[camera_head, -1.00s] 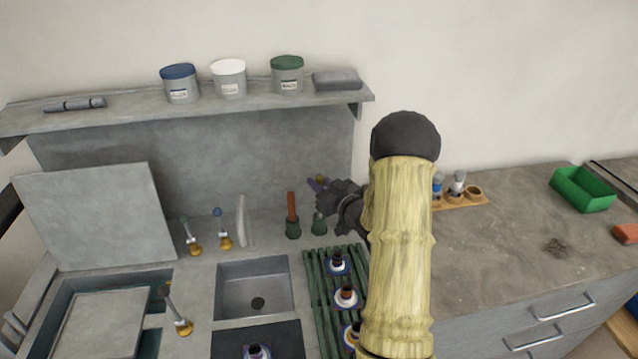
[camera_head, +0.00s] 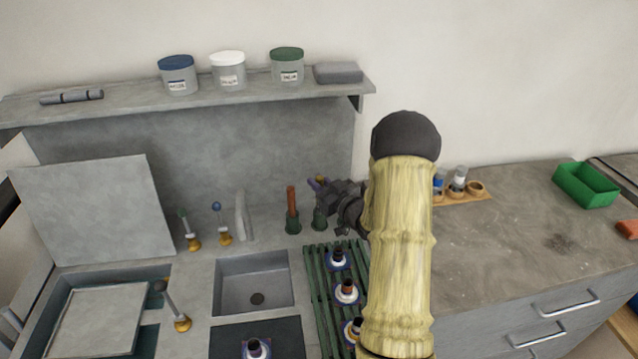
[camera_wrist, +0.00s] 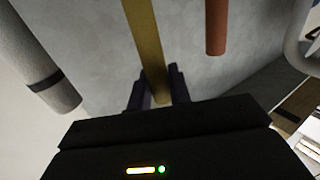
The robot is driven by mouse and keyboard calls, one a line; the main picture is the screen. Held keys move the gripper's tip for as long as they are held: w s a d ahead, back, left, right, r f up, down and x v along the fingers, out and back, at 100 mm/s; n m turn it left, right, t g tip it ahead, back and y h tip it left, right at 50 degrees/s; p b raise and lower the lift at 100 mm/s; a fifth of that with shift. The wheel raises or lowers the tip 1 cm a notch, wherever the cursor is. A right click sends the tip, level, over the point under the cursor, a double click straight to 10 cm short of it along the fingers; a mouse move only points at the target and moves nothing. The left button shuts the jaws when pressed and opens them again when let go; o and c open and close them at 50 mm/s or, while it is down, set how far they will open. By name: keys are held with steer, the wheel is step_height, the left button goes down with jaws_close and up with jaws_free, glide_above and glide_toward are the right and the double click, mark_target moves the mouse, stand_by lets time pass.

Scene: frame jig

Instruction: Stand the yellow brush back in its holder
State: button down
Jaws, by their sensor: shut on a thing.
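The yellow brush shows in the wrist view as a long yellow handle (camera_wrist: 147,40) between the finger pads. In the head view only a small yellow bit (camera_head: 321,180) shows at the fingertips. My gripper (camera_head: 317,185) is shut on it; its fingers also show in the wrist view (camera_wrist: 158,92). A dark green cup-like holder (camera_head: 319,219) stands just below the fingers. The brush's lower end is hidden, so I cannot tell whether it is inside that cup. A second green cup (camera_head: 293,227) beside it on the left holds an upright red-brown brush (camera_head: 292,201).
A green slatted rack (camera_head: 313,275) with several dark-topped pieces lies in front of the cups. A sink (camera_head: 238,290) and brass-based taps (camera_head: 225,238) are to the left. A shelf (camera_head: 130,112) with lidded jars is above. The right counter (camera_head: 520,240) is mostly clear.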

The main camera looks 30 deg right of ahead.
steer(key=shift+f+b, duration=0.6)
steer(key=shift+f, duration=0.1)
steer(key=c, duration=1.2)
jaws_free()
steer(key=s+d+b, duration=0.2)
steer(key=s+d, duration=0.1)
steer(key=s, duration=1.4)
steer(key=shift+d+r, duration=0.15)
steer(key=shift+d, duration=0.05)
